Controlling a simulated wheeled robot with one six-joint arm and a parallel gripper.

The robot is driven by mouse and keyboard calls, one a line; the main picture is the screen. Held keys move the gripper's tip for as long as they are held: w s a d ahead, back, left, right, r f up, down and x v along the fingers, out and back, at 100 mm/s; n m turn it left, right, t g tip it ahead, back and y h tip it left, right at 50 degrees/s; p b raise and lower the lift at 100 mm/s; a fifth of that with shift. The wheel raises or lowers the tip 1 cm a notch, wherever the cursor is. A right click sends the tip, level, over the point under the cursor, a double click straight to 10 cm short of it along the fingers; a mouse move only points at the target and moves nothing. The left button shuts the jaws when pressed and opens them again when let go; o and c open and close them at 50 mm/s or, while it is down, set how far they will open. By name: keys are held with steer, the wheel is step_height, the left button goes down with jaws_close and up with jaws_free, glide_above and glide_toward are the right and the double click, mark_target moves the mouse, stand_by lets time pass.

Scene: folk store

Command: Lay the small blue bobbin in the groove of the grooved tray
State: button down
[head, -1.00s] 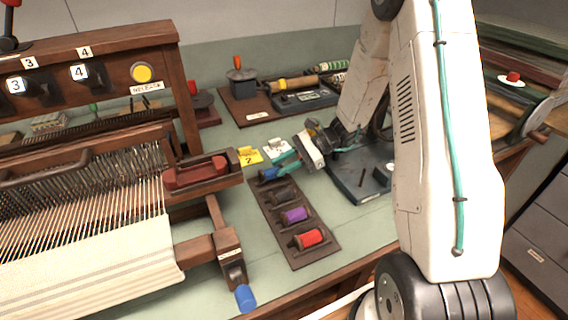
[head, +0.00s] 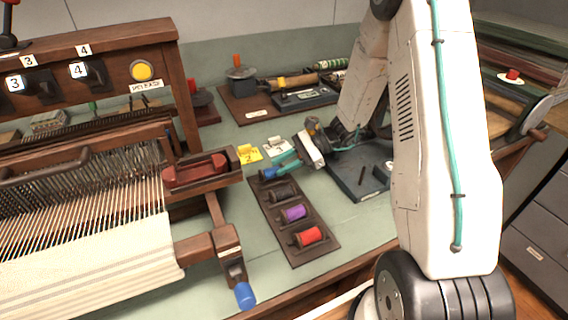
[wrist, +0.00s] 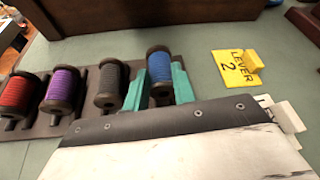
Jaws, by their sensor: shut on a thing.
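The small blue bobbin (wrist: 160,67) stands out between the two teal fingers of my gripper (wrist: 159,84) in the wrist view. The fingers are shut on it, one on each side. In the head view the gripper (head: 281,169) reaches the far end of a dark brown board (head: 316,256), and the blue bobbin (head: 267,173) shows there, partly hidden by the fingers. I cannot tell whether it still touches the board. I cannot make out a groove, nor say for certain which piece is the grooved tray.
A dark grey bobbin (head: 283,192), a purple bobbin (head: 294,213) and a red bobbin (head: 309,236) lie along the board. A yellow lever 2 tag (head: 249,155) stands beyond it. The loom (head: 190,210) is at left, and a dark plate (head: 350,188) lies at right.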

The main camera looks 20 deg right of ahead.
steer(key=shift+s+f, duration=0.15)
steer(key=shift+f, duration=0.1)
steer(key=c, duration=1.1)
jaws_free()
steer(key=shift+f, duration=0.1)
steer(key=shift+r, duration=0.5)
step_height(320, 180, up, 4)
steer(key=shift+f, duration=0.25)
steer(key=s, duration=0.9)
steer(key=s+r, duration=0.1)
steer(key=s, duration=0.4)
steer(key=shift+s+a, duration=0.3)
steer(key=shift+a, duration=0.05)
steer(key=shift+s, duration=0.55)
